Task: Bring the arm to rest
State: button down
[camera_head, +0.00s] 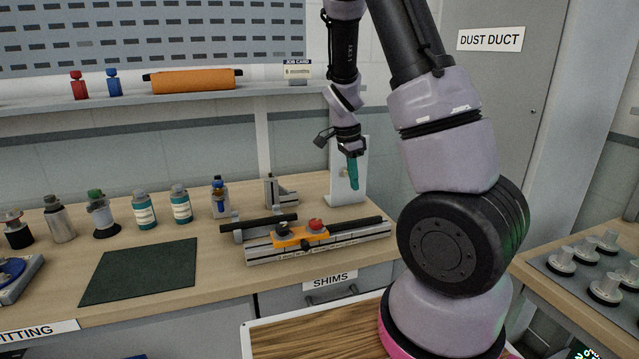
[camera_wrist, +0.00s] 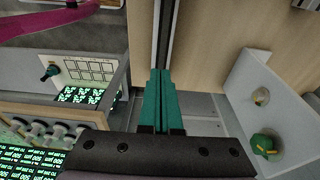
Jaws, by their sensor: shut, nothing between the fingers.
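My gripper (camera_head: 353,172) hangs above the back right of the wooden workbench (camera_head: 225,283), pointing down, with teal fingers. In the wrist view its two teal fingers (camera_wrist: 160,88) lie together, shut and empty. In the head view my arm rises from the lower right and bends down to the gripper.
The rail fixture carries an orange block (camera_head: 290,238) with a red knob. Several bottles (camera_head: 143,210) stand left, behind a dark green mat (camera_head: 142,270). A shelf (camera_head: 200,99) with an orange roll (camera_head: 193,80) runs along the wall. A side bench (camera_head: 570,287) holds several suction cups.

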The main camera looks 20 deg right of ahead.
jog(key=s+a+r+n+t+y, duration=0.2)
jog(key=s+a+r+n, duration=0.15)
jog(key=r, duration=0.45)
jog(key=s+a+r+n+t+y, duration=0.1)
jog(key=s+a+r+n+y, duration=0.2)
jog(key=r, duration=0.6)
jog(key=s+a+r+n+t+h, duration=0.1)
jog(key=s+a+r+n+t, duration=0.1)
jog(key=s+r+n+t, duration=0.2)
jog(key=s+r+n, duration=0.3)
jog(key=s+r, duration=0.2)
jog(key=s, duration=0.3)
jog(key=shift+s+r, duration=0.15)
jog(key=shift+s, duration=0.25)
